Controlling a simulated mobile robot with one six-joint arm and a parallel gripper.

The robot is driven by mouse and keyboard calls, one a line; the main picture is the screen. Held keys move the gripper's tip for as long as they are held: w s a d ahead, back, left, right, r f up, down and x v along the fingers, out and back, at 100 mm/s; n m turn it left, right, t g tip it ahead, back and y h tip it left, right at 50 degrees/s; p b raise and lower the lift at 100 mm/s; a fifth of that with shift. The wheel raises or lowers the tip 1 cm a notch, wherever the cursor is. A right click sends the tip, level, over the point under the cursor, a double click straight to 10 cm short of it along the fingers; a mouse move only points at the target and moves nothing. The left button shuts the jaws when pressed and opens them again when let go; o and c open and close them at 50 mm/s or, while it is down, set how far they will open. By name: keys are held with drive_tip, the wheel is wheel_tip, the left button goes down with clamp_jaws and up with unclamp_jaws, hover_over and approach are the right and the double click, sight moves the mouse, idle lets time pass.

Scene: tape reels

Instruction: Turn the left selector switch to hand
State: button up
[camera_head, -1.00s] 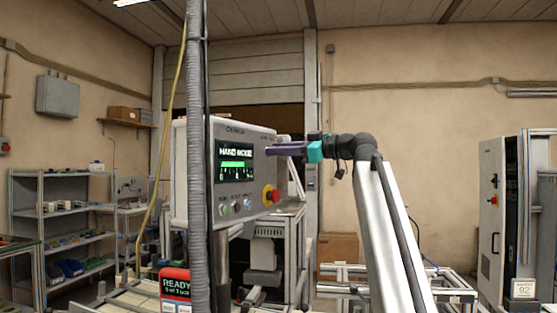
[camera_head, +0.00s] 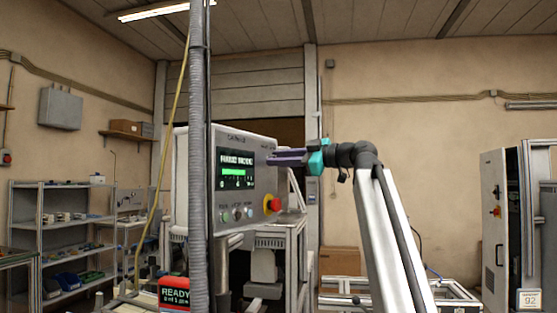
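The grey control panel (camera_head: 262,182) stands left of centre, face turned partly right. Its dark screen (camera_head: 236,170) shows a green bar under white text that looks like "HAND MODE". Below the screen is a row of small controls; the leftmost (camera_head: 224,217) is too small to read its setting. A red emergency knob with a yellow collar (camera_head: 272,205) sits at the lower right. My gripper (camera_head: 270,159), with purple fingers and a teal body, points left at the panel's upper right part, above the red knob. Touching or apart cannot be told, nor can the finger gap.
A grey ribbed conduit (camera_head: 198,170) stands upright in front of the panel's left side. A red and black READY sign (camera_head: 174,293) is below. Shelves (camera_head: 62,235) stand at the left. An open cabinet (camera_head: 497,225) is at the right. Low metal frames (camera_head: 400,285) lie behind my arm.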

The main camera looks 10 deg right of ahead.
drive_tip(key=o, duration=0.3)
drive_tip(key=shift+o, duration=0.2)
drive_tip(key=shift+d, duration=0.15)
drive_tip(key=v, duration=1.3)
drive_tip(key=shift+s+d, duration=0.15)
drive_tip(key=shift+s, duration=0.05)
